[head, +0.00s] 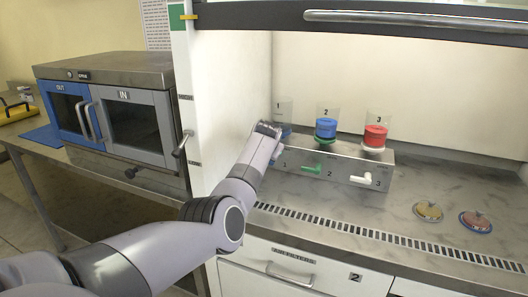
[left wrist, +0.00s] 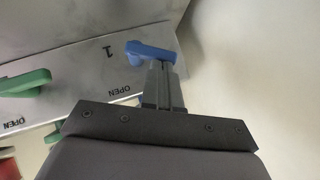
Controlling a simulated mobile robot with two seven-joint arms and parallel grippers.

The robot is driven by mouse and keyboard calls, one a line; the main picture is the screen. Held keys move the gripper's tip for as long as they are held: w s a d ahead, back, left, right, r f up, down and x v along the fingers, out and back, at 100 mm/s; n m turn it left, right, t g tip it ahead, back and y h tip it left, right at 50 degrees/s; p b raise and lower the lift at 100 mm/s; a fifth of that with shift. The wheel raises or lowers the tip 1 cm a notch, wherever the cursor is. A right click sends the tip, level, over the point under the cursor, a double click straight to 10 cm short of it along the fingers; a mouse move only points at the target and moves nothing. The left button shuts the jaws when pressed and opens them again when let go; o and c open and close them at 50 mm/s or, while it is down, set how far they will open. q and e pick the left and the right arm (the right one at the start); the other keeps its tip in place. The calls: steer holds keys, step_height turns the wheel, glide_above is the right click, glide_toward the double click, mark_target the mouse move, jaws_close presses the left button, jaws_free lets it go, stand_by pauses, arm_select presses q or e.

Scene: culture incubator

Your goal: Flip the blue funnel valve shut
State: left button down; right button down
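The blue valve handle (left wrist: 150,52) lies across the tips of my left gripper (left wrist: 161,68) in the left wrist view, beside the number 1. The gripper's fingers are together with only a thin slit between them. The tips are at or touching the handle; I cannot tell which. The blue funnel at position 1 (head: 284,131) shows partly behind the wrist. My right gripper is in neither view.
The green valve handle (head: 312,169) and white valve handle (head: 361,180) sit on the block's front. Blue-green (head: 326,126) and red (head: 375,136) funnels stand above them. Two small dishes (head: 428,211) (head: 476,221) lie on the right. The cabinet's side wall (head: 225,100) is close left of the arm.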

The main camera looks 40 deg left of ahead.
arm_select(q)
steer(key=shift+s+a+r+n+h+p, duration=0.1)
steer(key=shift+s+a+n+h+p, duration=0.05)
steer(key=shift+a+n+h+p, duration=0.45)
steer(key=shift+h, duration=0.5)
steer(key=shift+f, duration=0.3)
steer(key=shift+d, duration=0.1)
steer(key=shift+r, duration=0.1)
steer(key=shift+r+p, duration=0.65)
steer(key=shift+p, duration=0.2)
steer(key=shift+r, duration=0.1)
